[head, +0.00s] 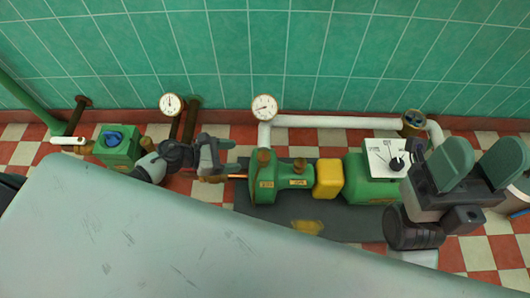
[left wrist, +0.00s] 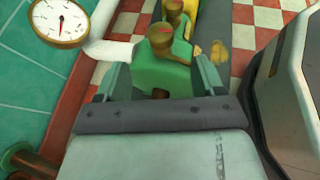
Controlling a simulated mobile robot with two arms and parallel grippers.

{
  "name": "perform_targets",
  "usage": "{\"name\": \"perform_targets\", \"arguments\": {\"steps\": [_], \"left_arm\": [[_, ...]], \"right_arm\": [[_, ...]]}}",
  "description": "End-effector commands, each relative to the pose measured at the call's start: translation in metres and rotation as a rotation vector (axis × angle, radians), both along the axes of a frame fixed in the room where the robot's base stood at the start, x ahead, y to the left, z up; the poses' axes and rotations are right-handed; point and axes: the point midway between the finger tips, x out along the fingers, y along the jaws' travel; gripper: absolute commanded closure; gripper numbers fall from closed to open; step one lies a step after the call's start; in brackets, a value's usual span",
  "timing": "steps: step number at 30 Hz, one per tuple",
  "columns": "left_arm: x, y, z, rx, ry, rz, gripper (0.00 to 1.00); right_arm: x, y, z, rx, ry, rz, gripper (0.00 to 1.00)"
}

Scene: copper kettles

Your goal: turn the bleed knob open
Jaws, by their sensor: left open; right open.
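A green pump (head: 263,190) stands on a dark mat, with two brass knobs on top, one at the left (head: 263,157) and one further right (head: 299,165). I cannot read their labels to tell which is the bleed knob. In the left wrist view the nearer brass knob (left wrist: 160,38) has a red mark, and the other knob (left wrist: 175,8) stands behind it. My left gripper (head: 221,158) is open and empty, left of the pump, its fingers pointing toward it. In its wrist view the fingers (left wrist: 162,66) lie apart, below the nearer knob. My right gripper (head: 478,162) is open at the right.
A pressure gauge (head: 264,107) rises behind the pump, with a white pipe (head: 340,121) running right. Another gauge (head: 172,104) and a green valve body with a blue knob (head: 113,137) are at the left. A yellow block (head: 328,178) and control box (head: 385,155) stand right.

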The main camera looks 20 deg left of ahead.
Motion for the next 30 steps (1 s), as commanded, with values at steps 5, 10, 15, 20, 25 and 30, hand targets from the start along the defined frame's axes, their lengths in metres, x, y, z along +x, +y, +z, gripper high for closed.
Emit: {"name": "perform_targets", "arguments": {"steps": [5,10,15,20,25,30], "left_arm": [[0.011,-0.019,-0.009,-0.004,-0.003,-0.001,0.31],[0.028,-0.046,-0.022,-0.005,-0.002,0.0,0.31],[0.041,-0.068,-0.033,-0.003,-0.001,0.003,0.31],[0.049,-0.08,-0.039,-0.003,0.001,0.003,0.31],[0.05,-0.084,-0.04,-0.003,0.002,0.002,0.31],[0.05,-0.084,-0.04,-0.002,0.002,0.003,0.31]], "right_arm": [[0.002,0.0,0.001,-0.001,-0.019,-0.001,0.45],[0.006,0.001,0.004,-0.004,-0.045,-0.002,0.45],[0.008,0.002,0.007,-0.006,-0.067,-0.003,0.45],[0.01,0.002,0.01,-0.008,-0.079,-0.004,0.45],[0.011,0.003,0.01,-0.008,-0.078,-0.004,0.45],[0.011,0.003,0.011,-0.008,-0.078,-0.004,0.45]]}}
